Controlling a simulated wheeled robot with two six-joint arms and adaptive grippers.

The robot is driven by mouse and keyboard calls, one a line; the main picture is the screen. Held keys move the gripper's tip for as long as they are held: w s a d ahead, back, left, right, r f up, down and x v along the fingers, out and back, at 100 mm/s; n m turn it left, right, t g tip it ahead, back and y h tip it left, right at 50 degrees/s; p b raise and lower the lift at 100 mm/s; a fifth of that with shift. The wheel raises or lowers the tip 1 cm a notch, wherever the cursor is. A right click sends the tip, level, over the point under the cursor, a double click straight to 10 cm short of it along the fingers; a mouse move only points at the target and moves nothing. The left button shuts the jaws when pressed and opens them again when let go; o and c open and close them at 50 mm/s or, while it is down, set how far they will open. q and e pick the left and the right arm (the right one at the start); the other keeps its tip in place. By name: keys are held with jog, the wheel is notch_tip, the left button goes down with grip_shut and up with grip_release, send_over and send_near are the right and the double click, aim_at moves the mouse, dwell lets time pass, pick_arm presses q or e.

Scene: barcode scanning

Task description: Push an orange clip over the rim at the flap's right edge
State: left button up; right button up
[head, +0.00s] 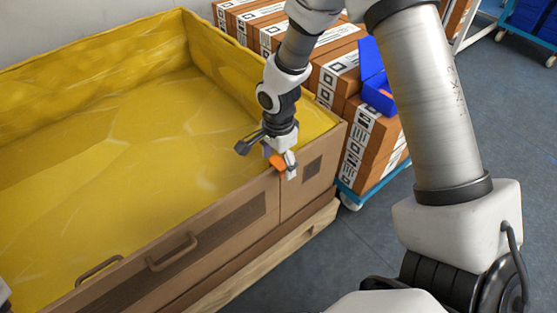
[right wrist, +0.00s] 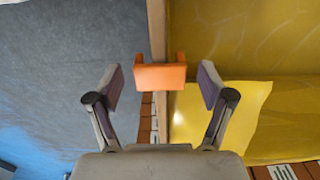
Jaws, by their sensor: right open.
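The orange clip (head: 276,161) sits at the rim of the large box's front wall, by the right edge of the flap (head: 215,225). In the right wrist view the clip (right wrist: 160,77) has its two prongs on either side of the rim (right wrist: 157,30). How far down it sits on the rim is unclear. My right gripper (head: 279,160) is above the rim, pointing down, and partly hides the clip. In the right wrist view its fingers (right wrist: 160,88) are open, one on each side of the clip, with gaps visible.
The box has a yellow lining (head: 110,150) and stands on a wooden pallet (head: 270,262). Labelled brown cartons (head: 372,145) on a blue trolley (head: 375,192) stand close at the right, with a blue bin (head: 378,92) on top. Grey floor (head: 320,265) lies open in front.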

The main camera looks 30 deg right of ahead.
aim_at(278, 163)
notch_tip(278, 163, up, 12)
dwell(0.3)
dwell(0.3)
